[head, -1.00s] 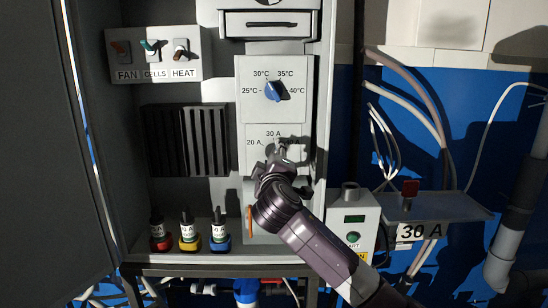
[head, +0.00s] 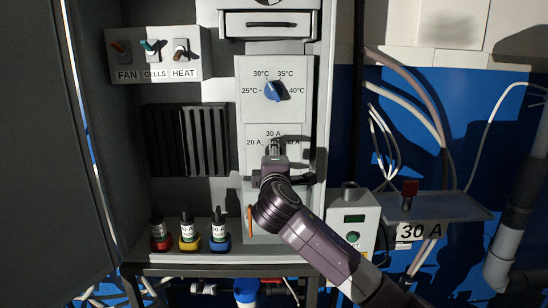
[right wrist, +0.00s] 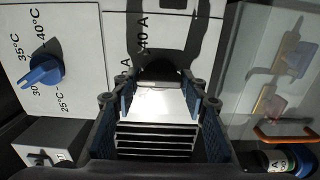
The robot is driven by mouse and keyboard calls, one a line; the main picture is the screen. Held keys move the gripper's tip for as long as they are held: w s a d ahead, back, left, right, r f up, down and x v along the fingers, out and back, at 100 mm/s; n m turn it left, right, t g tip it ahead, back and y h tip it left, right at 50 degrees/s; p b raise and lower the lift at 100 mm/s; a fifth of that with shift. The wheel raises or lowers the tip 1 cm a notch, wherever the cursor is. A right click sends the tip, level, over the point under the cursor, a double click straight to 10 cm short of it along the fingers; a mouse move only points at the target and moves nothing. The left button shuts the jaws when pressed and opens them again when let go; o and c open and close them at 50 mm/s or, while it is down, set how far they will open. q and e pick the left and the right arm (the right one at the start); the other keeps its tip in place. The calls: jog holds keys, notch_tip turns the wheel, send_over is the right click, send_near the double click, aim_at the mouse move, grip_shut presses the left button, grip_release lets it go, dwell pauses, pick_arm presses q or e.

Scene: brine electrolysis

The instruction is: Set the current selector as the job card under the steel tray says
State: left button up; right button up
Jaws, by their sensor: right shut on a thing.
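The current selector panel (head: 253,156) carries the labels 20 A, 30 A and 40 A, with 30 A at the top. My right gripper (head: 275,153) is shut on the selector's knob and lines up toward the 30 A label. The knob is mostly hidden by the gripper, so its pointer cannot be read. In the right wrist view, a dark knob (right wrist: 160,70) lies between the fingertips. The job card (head: 420,231) reads 30 A and hangs below the steel tray (head: 450,207) at the right. My left gripper is not in view.
The blue temperature dial (head: 273,91) sits just above the selector. A switch panel (head: 155,55) marked FAN, CELLS and HEAT is at the upper left. Several small bottles (head: 189,240) stand on the cabinet floor. A grey start box (head: 352,220) is right of the cabinet.

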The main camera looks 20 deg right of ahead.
jog(key=shift+f, duration=0.15)
jog(key=o, duration=1.2)
jog(key=shift+c, duration=0.2)
jog(key=shift+s, duration=0.1)
jog(key=v, duration=1.2)
